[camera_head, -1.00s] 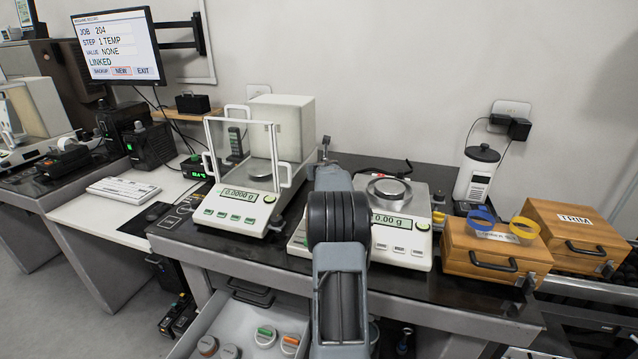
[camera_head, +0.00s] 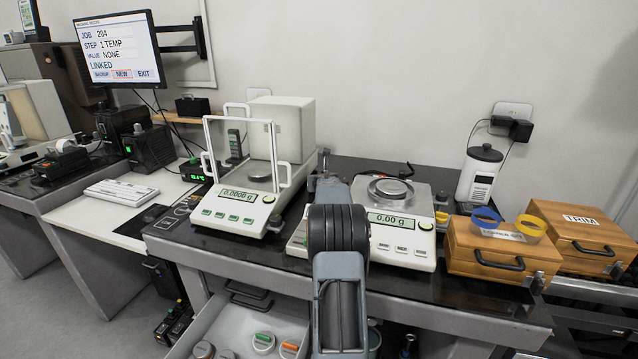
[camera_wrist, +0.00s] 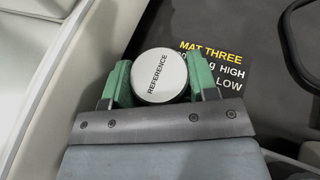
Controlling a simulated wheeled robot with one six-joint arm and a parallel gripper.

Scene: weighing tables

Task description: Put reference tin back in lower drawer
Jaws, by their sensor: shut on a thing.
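The reference tin (camera_wrist: 158,76) shows in the wrist view as a round white lid marked REFERENCE. My gripper (camera_wrist: 158,80) has its green fingers on either side of the tin and is shut on it. The head view shows my arm in front of the balances, but my gripper and the tin are hidden or out of frame there. The open drawer (camera_head: 225,322) is below the table front in the head view, with several round containers in it, some with green or orange labels. My arm hides its right part.
A balance with a glass shield (camera_head: 240,200) and an open-pan balance (camera_head: 408,250) stand on the dark table. Wooden boxes (camera_head: 500,262) stand at the right. In the wrist view, a dark mat (camera_wrist: 245,60) marked MAT THREE lies beside the tin.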

